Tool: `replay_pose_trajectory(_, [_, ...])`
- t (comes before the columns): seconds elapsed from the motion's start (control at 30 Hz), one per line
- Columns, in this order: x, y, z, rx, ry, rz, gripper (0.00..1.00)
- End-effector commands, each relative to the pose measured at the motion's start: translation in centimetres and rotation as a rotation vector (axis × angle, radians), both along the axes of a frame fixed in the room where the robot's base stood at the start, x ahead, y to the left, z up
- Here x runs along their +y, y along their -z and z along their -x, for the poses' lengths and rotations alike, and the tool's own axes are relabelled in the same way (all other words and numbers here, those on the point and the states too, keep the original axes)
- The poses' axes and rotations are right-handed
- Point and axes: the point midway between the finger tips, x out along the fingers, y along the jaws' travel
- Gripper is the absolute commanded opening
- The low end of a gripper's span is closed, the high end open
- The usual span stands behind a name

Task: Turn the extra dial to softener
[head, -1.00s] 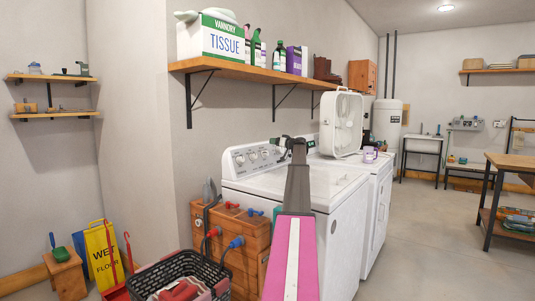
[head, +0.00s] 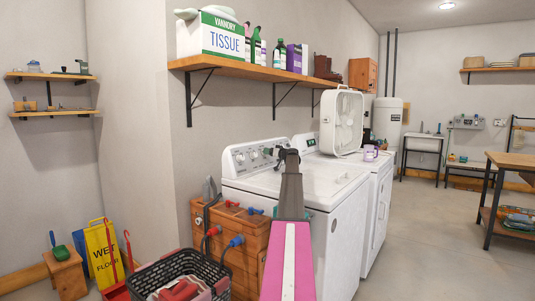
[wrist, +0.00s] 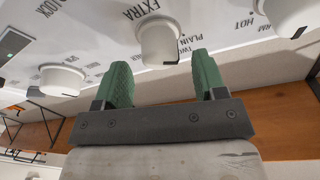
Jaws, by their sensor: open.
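The extra dial (wrist: 158,42) is a round white knob on the washer's panel, under the printed word EXTRA in the wrist view. My gripper (wrist: 162,70) has green fingers, open, one on each side of the dial's line. The dial's near end reaches about level with the fingertips; I cannot tell whether they touch. The word PLAIN shows beside the dial; a softener label is not readable. In the head view, the white washer (head: 262,190) has its panel at the back, and my arm covers part of it.
Other white knobs sit on the panel, one left (wrist: 62,80) and one right (wrist: 285,15) of the extra dial. A box fan (head: 342,122) stands on the neighbouring machine, with a purple-marked mug (head: 370,153) near it. A wooden shelf (head: 270,60) hangs above.

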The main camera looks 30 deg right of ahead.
Motion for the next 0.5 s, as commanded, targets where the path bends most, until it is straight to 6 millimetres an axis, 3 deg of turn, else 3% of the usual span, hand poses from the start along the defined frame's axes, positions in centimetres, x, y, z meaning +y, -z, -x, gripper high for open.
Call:
replay_pose_trajectory(0.17, [0.5,0.0,-1.9,0.001,-0.001,0.0,0.65])
replay_pose_trajectory(0.47, [0.7,0.0,-2.1,0.0,0.0,0.0,0.65])
replay_pose_trajectory(0.5, [0.7,0.0,-2.1,0.0,0.0,0.0,0.52])
